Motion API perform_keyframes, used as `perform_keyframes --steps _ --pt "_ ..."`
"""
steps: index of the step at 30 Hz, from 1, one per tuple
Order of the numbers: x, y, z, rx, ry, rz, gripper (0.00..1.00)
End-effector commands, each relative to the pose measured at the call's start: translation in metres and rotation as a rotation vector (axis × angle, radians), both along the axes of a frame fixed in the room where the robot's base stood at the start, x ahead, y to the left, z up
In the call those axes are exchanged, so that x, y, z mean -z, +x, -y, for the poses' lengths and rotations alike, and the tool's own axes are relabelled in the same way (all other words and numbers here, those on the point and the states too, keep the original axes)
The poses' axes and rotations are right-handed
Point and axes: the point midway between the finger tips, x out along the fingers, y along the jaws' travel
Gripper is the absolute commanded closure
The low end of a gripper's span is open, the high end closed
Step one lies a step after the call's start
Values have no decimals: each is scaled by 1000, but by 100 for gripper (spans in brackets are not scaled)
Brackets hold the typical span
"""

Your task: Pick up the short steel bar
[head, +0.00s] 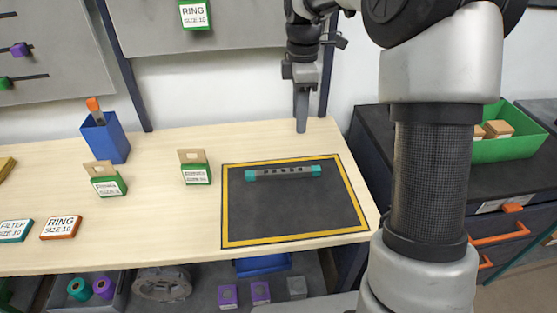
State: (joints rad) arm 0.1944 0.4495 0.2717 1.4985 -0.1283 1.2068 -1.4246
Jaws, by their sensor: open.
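A short bar (283,172) lies flat near the far edge of a dark mat with a yellow border (228,210). Its middle is steel grey with dark marks, and its ends are teal. My gripper (302,126) points down above the back of the bench, beyond and a little right of the bar. It is apart from the bar and holds nothing that I can see. The fingers overlap in this view, so the gap between them is hidden.
Two green-based tagged items (107,180) (195,168) stand left of the mat. A blue bin (105,138) stands at the back left. Flat boxes (61,228) lie at the front left. A green crate (500,146) is at right. The mat's front is clear.

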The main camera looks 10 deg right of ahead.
Motion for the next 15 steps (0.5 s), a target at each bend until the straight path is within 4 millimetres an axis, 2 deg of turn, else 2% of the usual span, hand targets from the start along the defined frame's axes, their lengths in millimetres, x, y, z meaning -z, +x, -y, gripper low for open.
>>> perform_keyframes --steps 5,15 --pt "27 2 0 -18 3 -9 59" --pt "100 1 -1 -17 3 -8 59"
